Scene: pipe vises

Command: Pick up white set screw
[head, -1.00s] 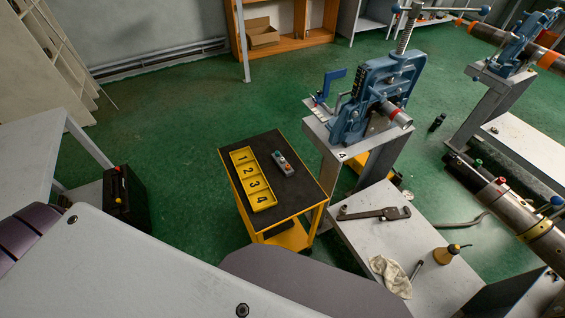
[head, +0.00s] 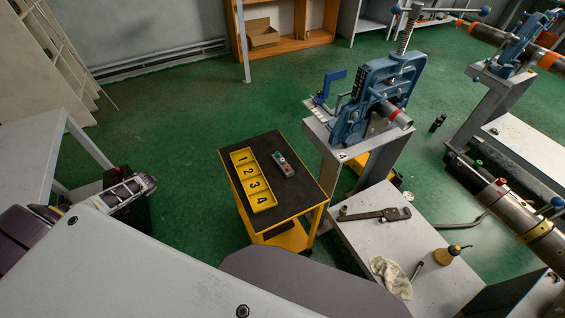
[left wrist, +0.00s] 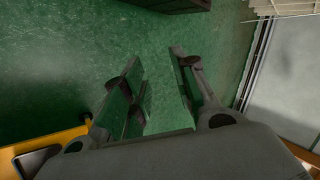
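I cannot make out a separate white set screw. On the black top of the yellow cart (head: 313,216), a small grey block (head: 283,165) carries small coloured pieces, including red and green ones; they are too small to tell further. Beside it lies a yellow tray (head: 233,153) with compartments marked 1 to 4. My left arm shows at the left of the head view, left of the cart. In the left wrist view my left gripper (left wrist: 157,78) is open and empty above the green floor. My right gripper is not in view.
A blue pipe vise (head: 378,82) stands on a grey pedestal behind the cart. A grey bench (head: 375,233) with a wrench (head: 380,214), cloth (head: 391,276) and oil can (head: 446,256) is at right. Green floor is clear between my left arm and the cart.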

